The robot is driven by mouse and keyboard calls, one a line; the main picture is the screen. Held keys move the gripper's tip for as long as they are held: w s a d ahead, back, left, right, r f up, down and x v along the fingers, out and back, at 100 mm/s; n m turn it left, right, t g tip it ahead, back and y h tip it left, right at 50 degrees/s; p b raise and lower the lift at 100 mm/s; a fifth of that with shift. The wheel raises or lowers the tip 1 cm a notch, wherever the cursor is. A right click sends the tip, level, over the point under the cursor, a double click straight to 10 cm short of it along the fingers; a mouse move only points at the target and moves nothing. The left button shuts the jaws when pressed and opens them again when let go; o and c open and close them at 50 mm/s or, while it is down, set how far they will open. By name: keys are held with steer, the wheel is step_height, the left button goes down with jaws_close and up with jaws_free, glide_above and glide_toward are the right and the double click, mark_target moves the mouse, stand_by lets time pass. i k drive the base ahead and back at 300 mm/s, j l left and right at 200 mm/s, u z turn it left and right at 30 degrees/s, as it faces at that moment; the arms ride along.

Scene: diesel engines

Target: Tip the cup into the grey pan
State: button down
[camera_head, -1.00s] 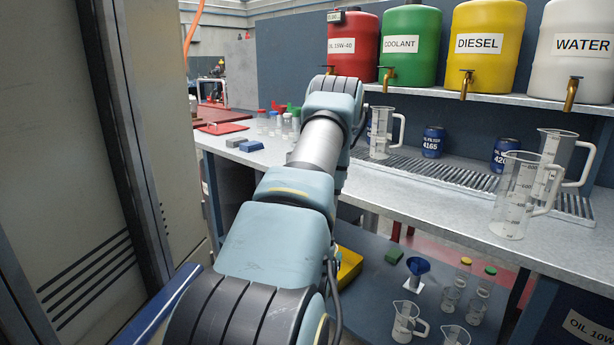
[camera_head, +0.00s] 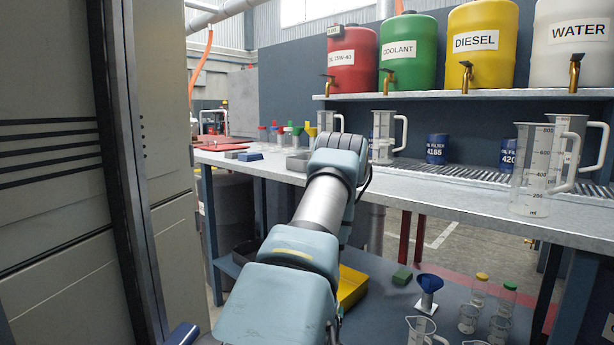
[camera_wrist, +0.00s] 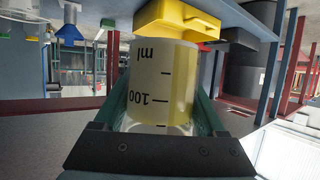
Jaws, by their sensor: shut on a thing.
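My gripper (camera_wrist: 163,108) is shut on a clear cup (camera_wrist: 152,85) with black marks reading "ml" and "100". The wrist picture is upside down, with the shelf at the top. The cup looks about upright. A yellow tint shows through it; I cannot tell liquid from the yellow tray behind. In the head view my arm hides the gripper and cup. A grey pan (camera_head: 297,162) lies on the bench just left of my arm. A dark grey tray (camera_head: 243,256) on the lower shelf also shows in the wrist view (camera_wrist: 246,38); I cannot tell which is meant.
The yellow tray (camera_head: 352,287) is on the lower shelf beside a green block (camera_head: 402,276), a blue funnel (camera_head: 429,284) and small beakers. Clear jugs (camera_head: 384,140) and blue oil filters (camera_head: 436,150) stand on the bench. A tall cabinet (camera_head: 50,200) stands close at left.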

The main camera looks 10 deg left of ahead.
mark_target(298, 164)
steer(key=i+j+u, duration=0.1)
steer(key=j+u, duration=0.25)
steer(key=i+j+u, duration=0.15)
steer(key=u, duration=0.2)
steer(key=i+j+u, duration=0.15)
steer(key=u, duration=0.2)
steer(key=j, duration=0.1)
